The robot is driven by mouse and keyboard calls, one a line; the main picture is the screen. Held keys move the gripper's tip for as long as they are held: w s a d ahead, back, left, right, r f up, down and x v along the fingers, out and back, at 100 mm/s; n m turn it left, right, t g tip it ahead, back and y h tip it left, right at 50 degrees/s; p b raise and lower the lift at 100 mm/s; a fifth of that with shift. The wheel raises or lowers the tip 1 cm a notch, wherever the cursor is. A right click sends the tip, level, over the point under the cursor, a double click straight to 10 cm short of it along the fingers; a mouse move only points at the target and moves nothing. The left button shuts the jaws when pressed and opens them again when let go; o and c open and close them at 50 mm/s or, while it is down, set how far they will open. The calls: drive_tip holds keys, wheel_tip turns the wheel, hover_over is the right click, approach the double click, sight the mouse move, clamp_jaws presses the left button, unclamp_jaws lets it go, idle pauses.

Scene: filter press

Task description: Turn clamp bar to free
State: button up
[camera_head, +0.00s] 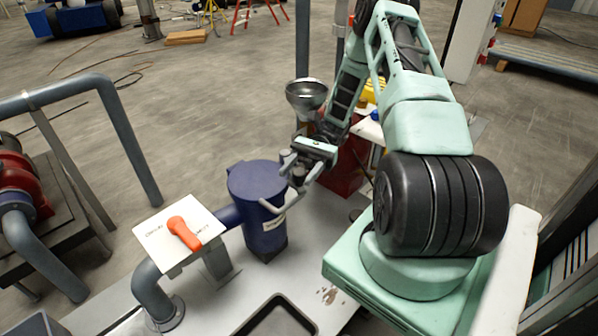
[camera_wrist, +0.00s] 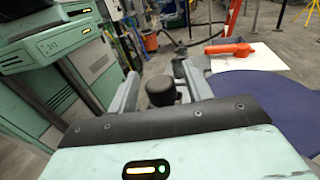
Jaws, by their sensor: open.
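A dark blue filter housing (camera_head: 258,212) with a flat lid stands on the grey bench; the lid also shows at the right of the wrist view (camera_wrist: 270,105). A light grey bent bar (camera_head: 275,210) shows at the housing's right side, close to my gripper; I take it for the clamp bar, but cannot tell its angle. My gripper (camera_head: 295,176) is open beside the lid's right edge. In the wrist view a black round knob (camera_wrist: 160,90) sits between its fingers, with space visible on both sides. I cannot tell whether the fingers touch anything; what lies below the knob is hidden.
An orange lever (camera_head: 184,233) sits on a white labelled plate (camera_head: 165,228) left of the housing. Grey pipes (camera_head: 122,125) run at the left. A metal funnel (camera_head: 306,94) stands behind my gripper. A dark tray (camera_head: 275,318) lies at the front of the bench.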

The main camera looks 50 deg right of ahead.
drive_tip(key=b+v, duration=0.2)
drive_tip(key=v, duration=0.4)
drive_tip(key=shift+d+f, duration=0.1)
drive_tip(key=shift+f, duration=0.05)
drive_tip(key=shift+w+d, duration=0.1)
drive_tip(key=shift+d, duration=0.5)
drive_tip(key=shift+c, duration=0.3)
